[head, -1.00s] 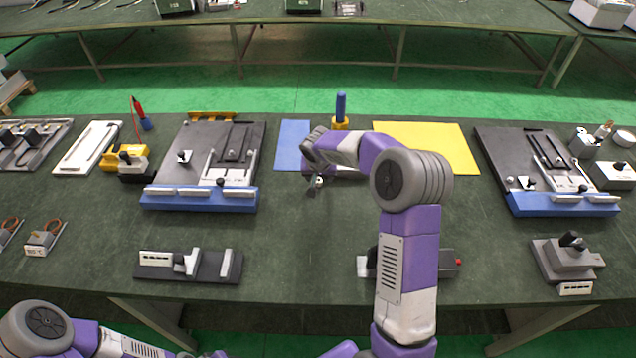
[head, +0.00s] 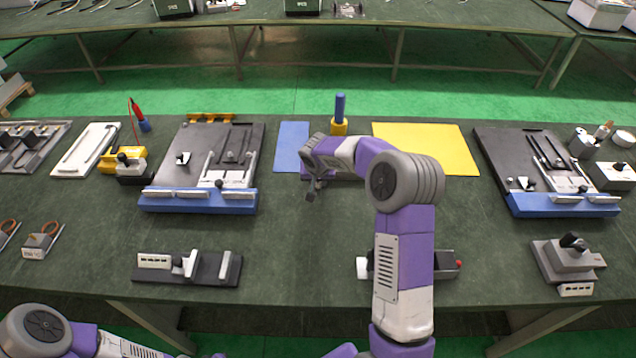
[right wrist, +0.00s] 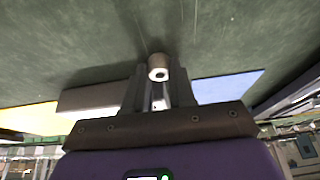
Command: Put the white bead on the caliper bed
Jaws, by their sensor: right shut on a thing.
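My right gripper (head: 313,192) hangs over the middle of the table, in front of the blue mat. In the right wrist view, its fingers (right wrist: 155,92) are shut on a small pale bead (right wrist: 158,68) with a dark hole facing the camera. The bead cannot be made out clearly in the head view. A dark plate with white jaws, which looks like the caliper bed (head: 212,275), lies at the front left of the table, apart from the gripper. The gap between its white jaws shows bare. My left arm shows at the lower left; its gripper is out of view.
A blue mat (head: 291,147), a yellow mat (head: 425,150) and a blue-handled tool (head: 340,112) are at the back. Large blue-edged fixtures stand left (head: 198,200) and right (head: 560,204).

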